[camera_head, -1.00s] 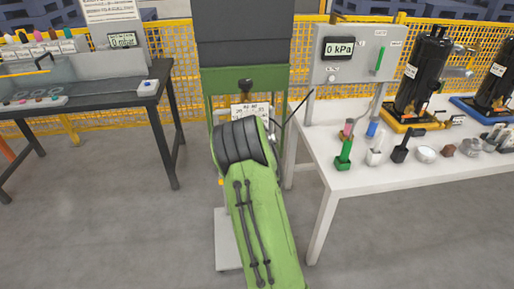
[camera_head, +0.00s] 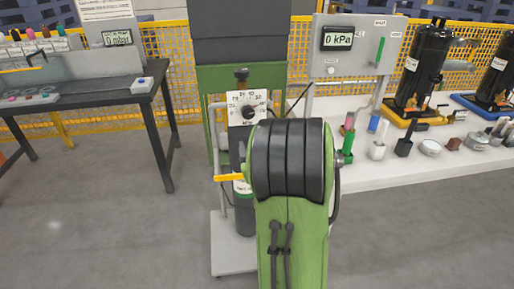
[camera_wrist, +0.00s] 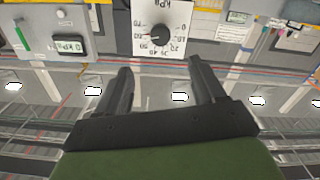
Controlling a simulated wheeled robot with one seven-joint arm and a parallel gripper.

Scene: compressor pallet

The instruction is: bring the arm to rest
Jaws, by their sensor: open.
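My gripper (camera_wrist: 160,88) shows in the wrist view with its two dark fingers apart and nothing between them. Beyond the fingers there is a white dial plate with a black knob (camera_wrist: 158,36). In the head view my green arm with its black ribbed joint stands upright in the middle, and my gripper is hidden there. The same dial plate (camera_head: 257,100) shows just behind and above the arm joint, on a cart with a dark cylinder (camera_head: 245,215).
A white table (camera_head: 415,172) at the right holds a panel reading 0 kPa (camera_head: 338,39), small coloured fittings and black compressors (camera_head: 420,65). A dark workbench (camera_head: 75,105) stands at the left. A yellow mesh fence (camera_head: 165,60) runs behind.

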